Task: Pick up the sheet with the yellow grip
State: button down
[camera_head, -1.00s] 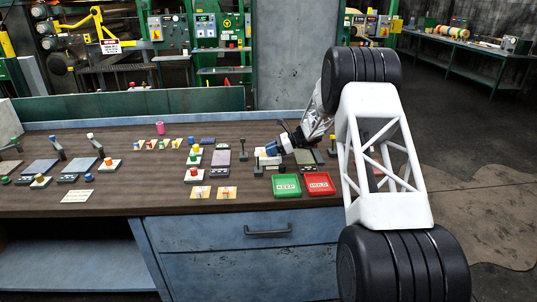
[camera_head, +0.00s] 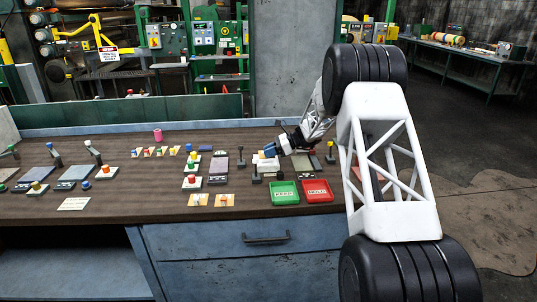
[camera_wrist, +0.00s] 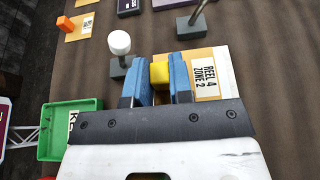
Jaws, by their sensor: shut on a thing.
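A tan sheet (camera_wrist: 206,90) with a white label reading "REEL 4 ZONE 2" shows in the wrist view. Its yellow grip (camera_wrist: 160,73) stands between the blue fingers of my gripper (camera_wrist: 163,80). My gripper is shut on this yellow grip, with one finger on each side. The fingers hide part of the sheet. In the head view my gripper (camera_head: 270,151) is over the bench behind the trays; the grip cannot be made out there. I cannot tell whether the sheet is clear of the bench.
A white-knobbed post (camera_wrist: 120,43) stands close left of the fingers in the wrist view. A green KEEP tray (camera_head: 279,186) and a red HOLD tray (camera_head: 316,184) sit at the bench front. Several small blocks and sheets with coloured grips lie to the left.

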jog(key=s+d+r, duration=0.1)
jog(key=s, duration=1.3)
jog(key=shift+s+r, duration=0.25)
jog(key=shift+w+r, duration=0.1)
dwell(0.3)
jog(key=shift+w+r+m+t+h, duration=2)
jog(key=shift+w+r+m+t, duration=1.05)
jog(key=shift+r+m+t, duration=1.6)
jog(key=s+d+m+t+h, duration=0.4)
jog(key=d+m+h, duration=0.3)
jog(key=m+h, duration=0.1)
jog(key=shift+s+r+h, duration=0.25)
jog(key=shift+r+h, duration=0.2)
jog(key=shift+h, duration=0.25)
jog(key=shift+s+m, duration=0.1)
jog(key=shift+m, duration=0.25)
